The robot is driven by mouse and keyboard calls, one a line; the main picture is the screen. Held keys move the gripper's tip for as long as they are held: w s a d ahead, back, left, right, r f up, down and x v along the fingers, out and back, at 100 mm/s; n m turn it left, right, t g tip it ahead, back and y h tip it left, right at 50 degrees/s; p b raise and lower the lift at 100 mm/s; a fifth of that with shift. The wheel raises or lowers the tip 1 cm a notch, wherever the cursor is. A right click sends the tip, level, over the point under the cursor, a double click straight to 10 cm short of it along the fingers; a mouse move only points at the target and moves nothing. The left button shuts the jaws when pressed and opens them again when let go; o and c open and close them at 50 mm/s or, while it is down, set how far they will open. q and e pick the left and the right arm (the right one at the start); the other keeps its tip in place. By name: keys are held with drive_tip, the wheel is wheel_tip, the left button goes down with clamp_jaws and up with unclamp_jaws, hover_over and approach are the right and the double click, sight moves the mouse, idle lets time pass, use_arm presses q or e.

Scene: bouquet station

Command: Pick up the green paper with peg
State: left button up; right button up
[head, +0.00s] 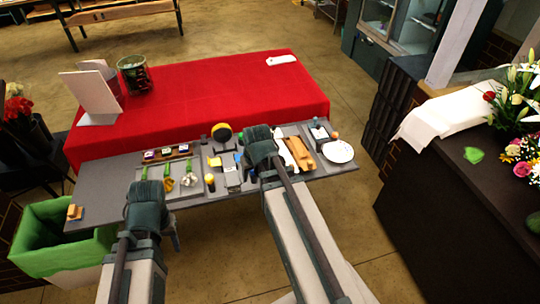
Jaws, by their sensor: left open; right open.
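I cannot make out a peg anywhere. A small bright green piece (474,155), perhaps paper, lies flat on the dark counter at the right. Small items with green parts (167,170) lie in a tray on the grey table, just beyond my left gripper. My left gripper (147,194) is over the table's front left part, open, its fingertips mostly hidden behind the wrist. My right gripper (258,142) is over the middle of the grey table, open, with its fingertips also hidden. No held thing shows in either gripper.
The grey table (105,180) holds trays, a yellow-and-black round item (222,132), brown blocks (301,153) and a white plate (338,151). Behind it, a red-covered table (220,95) is mostly bare. A green-lined bin (60,240) stands at left. Flowers (522,90) stand on the counter.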

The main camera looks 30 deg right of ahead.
drive_tip(key=w+d+r+m+t+p, duration=0.15)
drive_tip(key=d+r, duration=0.25)
drive_tip(key=d, duration=0.5)
use_arm(q)
wheel_tip(320, 180, down, 5)
drive_tip(key=b, duration=0.7)
drive_tip(key=shift+r, duration=0.15)
use_arm(e)
drive_tip(key=shift+g+h, duration=0.25)
drive_tip(key=shift+h, duration=0.05)
drive_tip(key=x, duration=0.8)
drive_tip(key=shift+s+f, duration=0.1)
drive_tip(key=shift+f, duration=0.1)
use_arm(q)
drive_tip(key=shift+b, duration=0.35)
use_arm(e)
drive_tip(key=shift+f, duration=0.1)
drive_tip(key=b+x, duration=0.4)
drive_tip(key=shift+s+d+f, duration=0.15)
drive_tip(key=shift+d+f, duration=0.05)
drive_tip(key=shift+f, duration=0.05)
drive_tip(key=shift+w+f+b, duration=0.2)
drive_tip(key=shift+f+b, duration=0.1)
drive_tip(key=shift+b, duration=0.15)
use_arm(q)
wheel_tip(320, 180, down, 5)
use_arm(e)
drive_tip(key=shift+r, duration=0.1)
clamp_jaws()
